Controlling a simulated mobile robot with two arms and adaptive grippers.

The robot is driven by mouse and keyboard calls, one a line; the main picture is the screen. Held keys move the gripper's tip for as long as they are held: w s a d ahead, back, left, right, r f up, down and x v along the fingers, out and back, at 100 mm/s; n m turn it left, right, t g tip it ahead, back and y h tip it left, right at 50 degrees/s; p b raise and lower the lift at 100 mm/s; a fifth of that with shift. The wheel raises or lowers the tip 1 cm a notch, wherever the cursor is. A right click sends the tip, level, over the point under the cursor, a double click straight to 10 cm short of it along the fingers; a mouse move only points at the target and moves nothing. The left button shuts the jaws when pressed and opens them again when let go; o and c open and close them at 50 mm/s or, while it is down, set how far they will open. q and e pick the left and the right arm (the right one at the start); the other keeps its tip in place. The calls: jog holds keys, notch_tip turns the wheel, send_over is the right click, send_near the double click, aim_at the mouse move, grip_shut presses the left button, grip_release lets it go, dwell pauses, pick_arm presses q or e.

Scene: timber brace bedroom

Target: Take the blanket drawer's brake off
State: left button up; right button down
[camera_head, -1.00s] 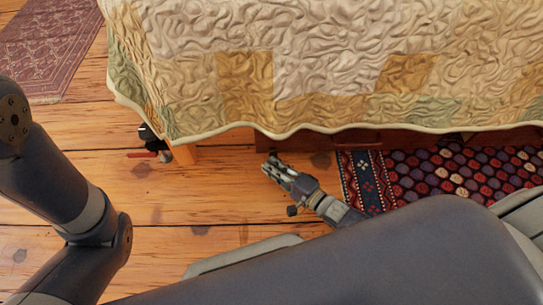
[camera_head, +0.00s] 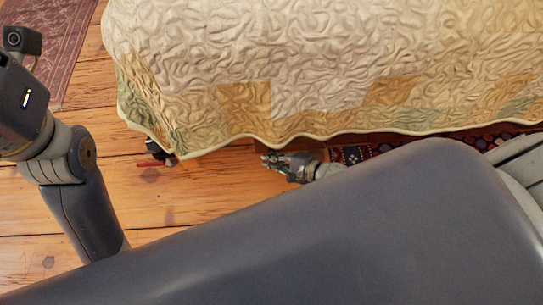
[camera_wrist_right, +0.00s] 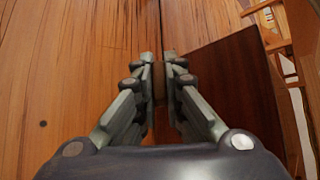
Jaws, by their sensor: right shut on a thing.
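My right gripper (camera_head: 268,160) is low at the quilt's hem in the head view, beside the bed. In the right wrist view its fingers (camera_wrist_right: 160,72) are shut on a small brown piece (camera_wrist_right: 158,88), just left of a dark wooden panel (camera_wrist_right: 222,95), likely the blanket drawer. I cannot tell whether the brown piece belongs to the brake. A red tab (camera_head: 150,161) with a black part shows under the quilt's left corner, apart from the gripper. My left arm is raised at the left; its fingers are out of view.
The patterned quilt (camera_head: 290,70) hangs over the bed's side. A dark patterned rug (camera_head: 375,152) lies partly under it. Another rug (camera_head: 45,30) lies at the upper left. Bare plank floor (camera_head: 180,200) is clear in front of the bed's left corner.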

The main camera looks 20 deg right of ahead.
jog(key=shift+w+d+r+m+g, duration=0.15)
jog(key=shift+w+r+m+g, duration=0.15)
jog(key=shift+g, duration=0.2)
dwell(0.3)
jog(key=c, duration=1.7)
grip_release()
jog(key=v, duration=1.2)
